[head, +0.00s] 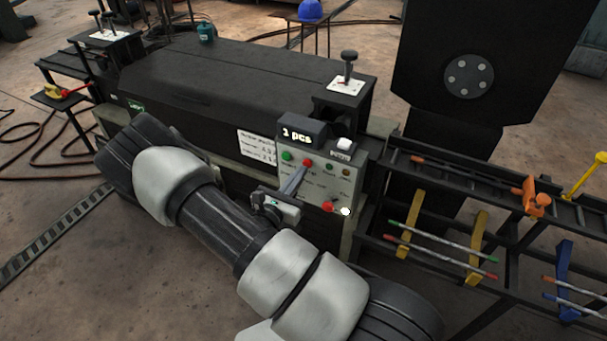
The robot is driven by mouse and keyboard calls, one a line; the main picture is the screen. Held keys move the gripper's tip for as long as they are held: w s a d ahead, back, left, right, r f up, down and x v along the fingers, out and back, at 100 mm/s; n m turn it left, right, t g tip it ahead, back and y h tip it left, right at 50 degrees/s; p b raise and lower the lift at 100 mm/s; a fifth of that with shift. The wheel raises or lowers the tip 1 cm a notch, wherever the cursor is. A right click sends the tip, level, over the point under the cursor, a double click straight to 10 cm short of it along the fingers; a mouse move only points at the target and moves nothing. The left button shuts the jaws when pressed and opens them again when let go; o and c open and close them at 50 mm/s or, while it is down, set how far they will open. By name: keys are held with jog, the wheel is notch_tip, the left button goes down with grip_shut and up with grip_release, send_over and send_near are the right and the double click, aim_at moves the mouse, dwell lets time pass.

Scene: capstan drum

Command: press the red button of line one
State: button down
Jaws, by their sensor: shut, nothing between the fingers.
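A grey control panel (318,187) stands upright at the end of the black machine. Its upper row has a green button (286,156), a red button (307,162) and small green and orange round parts to the right. A larger red knob or button (329,207) sits lower right beside a white round one. The small labels are too small to read, so I cannot tell which red one belongs to line one. My gripper (302,168) is shut and empty, its tips at or just below the upper red button. I cannot tell whether they touch it.
A rack with coloured rods (440,248) is to the right. My arm crosses the front and hides part of the machine.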

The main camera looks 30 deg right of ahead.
jog(key=v, duration=1.1)
jog(key=shift+a, duration=0.3)
jog(key=shift+s+f, duration=0.1)
jog(key=shift+s, duration=0.05)
jog(key=s+d+r+m+g+y, duration=0.2)
jog(key=s+r+m+g+y, duration=0.1)
jog(key=s+r+m+g, duration=0.5)
jog(key=s+d+r+m+g+y, duration=0.2)
jog(key=s+r+m+g+y, duration=0.15)
jog(key=s+r+m, duration=0.45)
jog(key=s+a+r+m+t+y, duration=0.2)
jog(key=a+r+m+t+y, duration=0.55)
jog(key=r, duration=0.65)
notch_tip(320, 180, up, 14)
jog(key=a+m+g+p, duration=0.1)
jog(key=m+p, duration=0.1)
jog(key=p, duration=1.3)
jog(key=shift+w, duration=0.15)
